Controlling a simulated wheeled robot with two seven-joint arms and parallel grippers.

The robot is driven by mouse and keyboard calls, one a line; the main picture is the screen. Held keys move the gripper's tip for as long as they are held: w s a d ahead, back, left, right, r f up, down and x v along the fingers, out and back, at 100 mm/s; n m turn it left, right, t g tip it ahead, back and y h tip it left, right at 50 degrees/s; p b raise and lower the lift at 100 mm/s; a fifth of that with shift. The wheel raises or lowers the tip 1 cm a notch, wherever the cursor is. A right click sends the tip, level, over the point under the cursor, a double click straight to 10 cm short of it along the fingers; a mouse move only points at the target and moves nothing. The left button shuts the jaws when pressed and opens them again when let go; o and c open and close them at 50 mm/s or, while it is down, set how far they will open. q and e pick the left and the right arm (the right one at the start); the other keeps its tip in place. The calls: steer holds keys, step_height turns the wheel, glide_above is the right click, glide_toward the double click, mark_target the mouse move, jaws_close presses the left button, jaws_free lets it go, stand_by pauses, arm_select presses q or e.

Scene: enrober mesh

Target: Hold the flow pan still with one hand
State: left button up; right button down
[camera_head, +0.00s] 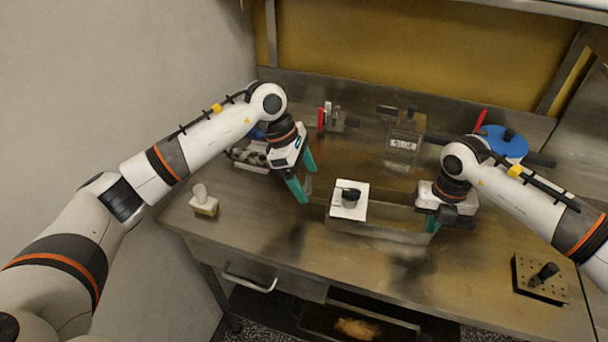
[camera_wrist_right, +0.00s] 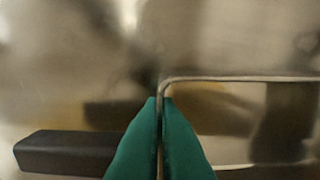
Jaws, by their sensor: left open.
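The flow pan, a long shallow metal pan (camera_head: 385,231), sits on the steel bench in the middle of the head view. Its thin rim (camera_wrist_right: 235,79) shows in the right wrist view. My right gripper (camera_head: 434,222) is at the pan's right end. In the right wrist view its green fingertips (camera_wrist_right: 160,101) are closed on the pan's thin end wall, one on each side. My left gripper (camera_head: 306,181) is open and empty, with its green fingers apart, to the left of the pan and clear of it.
A white square plate with a black knob (camera_head: 349,202) is at the pan's left end. Behind are a labelled clear container (camera_head: 404,146) and a blue round lid (camera_head: 503,145). A perforated block (camera_head: 540,281) is front right; a small white-topped block (camera_head: 204,203) is left.

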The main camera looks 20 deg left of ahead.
arm_select(q)
steer(key=c, duration=1)
steer(key=shift+n, duration=0.4)
steer(key=n+t, duration=0.1)
steer(key=n, duration=0.2)
steer(key=shift+s+n+t+y, duration=0.15)
steer(key=shift+n+t+y, duration=0.15)
steer(key=shift+n+t, duration=0.1)
steer(key=n+t+y, duration=0.1)
steer(key=n, duration=0.3)
steer(key=shift+s+d+n, duration=0.1)
steer(key=shift+n, duration=0.2)
steer(key=n, duration=0.2)
steer(key=n+t+y, duration=0.1)
steer(key=n, duration=0.1)
steer(key=shift+d+y, duration=0.15)
steer(key=shift+y, duration=0.15)
steer(key=n, duration=0.2)
steer(key=n+y, duration=0.1)
steer(key=n, duration=0.1)
steer(key=shift+n+y, duration=0.3)
